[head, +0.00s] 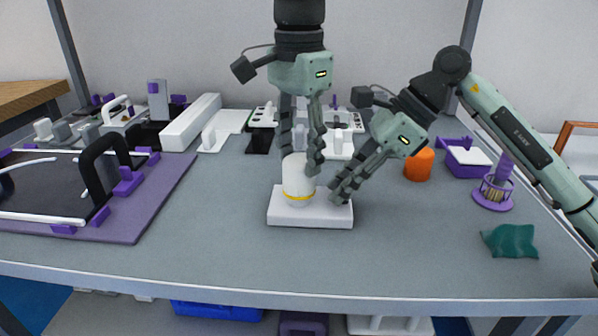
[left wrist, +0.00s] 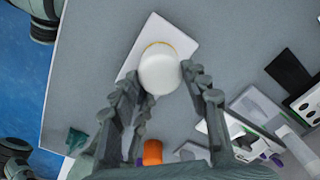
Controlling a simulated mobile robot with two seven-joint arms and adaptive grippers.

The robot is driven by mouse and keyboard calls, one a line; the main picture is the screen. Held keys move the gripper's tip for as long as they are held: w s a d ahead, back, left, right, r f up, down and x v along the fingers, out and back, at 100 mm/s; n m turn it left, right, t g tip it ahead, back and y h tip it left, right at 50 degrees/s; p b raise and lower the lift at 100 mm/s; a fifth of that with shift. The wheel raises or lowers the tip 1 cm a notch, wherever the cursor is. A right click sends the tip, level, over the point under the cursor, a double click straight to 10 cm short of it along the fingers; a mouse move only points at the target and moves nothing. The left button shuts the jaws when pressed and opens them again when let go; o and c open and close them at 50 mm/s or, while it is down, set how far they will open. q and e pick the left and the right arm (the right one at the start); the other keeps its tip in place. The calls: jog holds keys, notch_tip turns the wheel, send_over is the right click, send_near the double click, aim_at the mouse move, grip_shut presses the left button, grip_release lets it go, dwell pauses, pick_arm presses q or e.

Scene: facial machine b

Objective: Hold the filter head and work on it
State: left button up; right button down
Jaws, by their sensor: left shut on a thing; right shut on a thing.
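The filter head is a white, upright cylinder (head: 298,180) with a yellow ring near its bottom, standing on a flat white base block (head: 310,218). My left gripper (head: 306,165) comes down from above and is shut on the filter head, its fingers on the upper sides. The left wrist view shows the round white top (left wrist: 159,74) between the fingertips (left wrist: 164,76), with the base block (left wrist: 182,40) below. My right gripper (head: 341,192) reaches in from the right and is shut at the base block's right edge; its exact contact is partly hidden.
An orange cylinder (head: 419,166), a purple box (head: 466,168), a purple brush holder (head: 493,193) and a green cloth (head: 511,241) are at right. White devices line the back. The front table is clear.

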pick_arm(q)
jog(key=shift+f, duration=0.2)
jog(key=o, duration=1.2)
jog(key=shift+r, duration=0.1)
jog(key=m, duration=0.6)
